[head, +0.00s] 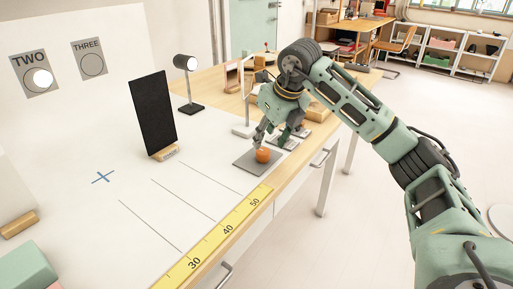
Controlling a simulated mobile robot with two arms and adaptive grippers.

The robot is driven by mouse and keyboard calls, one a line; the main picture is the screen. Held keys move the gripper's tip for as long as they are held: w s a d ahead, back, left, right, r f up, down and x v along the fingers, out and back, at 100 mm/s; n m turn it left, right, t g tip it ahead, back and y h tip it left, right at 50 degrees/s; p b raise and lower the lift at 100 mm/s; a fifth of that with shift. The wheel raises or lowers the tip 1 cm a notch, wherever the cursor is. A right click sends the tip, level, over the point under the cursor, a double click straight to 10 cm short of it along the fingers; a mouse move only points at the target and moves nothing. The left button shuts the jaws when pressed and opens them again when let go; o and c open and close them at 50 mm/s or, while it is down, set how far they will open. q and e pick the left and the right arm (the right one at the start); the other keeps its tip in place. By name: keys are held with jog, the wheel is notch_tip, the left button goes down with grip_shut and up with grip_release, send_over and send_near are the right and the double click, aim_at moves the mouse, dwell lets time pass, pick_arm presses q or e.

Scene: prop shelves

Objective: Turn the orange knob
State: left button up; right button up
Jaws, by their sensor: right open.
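The orange knob (262,156) sits on a grey square plate (246,165) near the front edge of the white-topped table. My right gripper (270,136) reaches down from above and is just behind and over the knob. Its fingers are open. Whether they touch the knob is too small to tell. My left gripper is not in view.
A black upright panel (153,115) on a wooden foot and a small lamp (188,85) stand further back on the table. A yellow ruler strip (215,238) runs along the front edge. Wooden items lie behind my right gripper. The white table area left of the plate is mostly clear.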

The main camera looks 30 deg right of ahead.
aim_at(262, 152)
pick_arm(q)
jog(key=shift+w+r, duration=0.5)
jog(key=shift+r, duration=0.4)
pick_arm(e)
jog(key=x, duration=0.5)
jog(key=shift+f, duration=0.45)
jog(key=shift+c, duration=0.2)
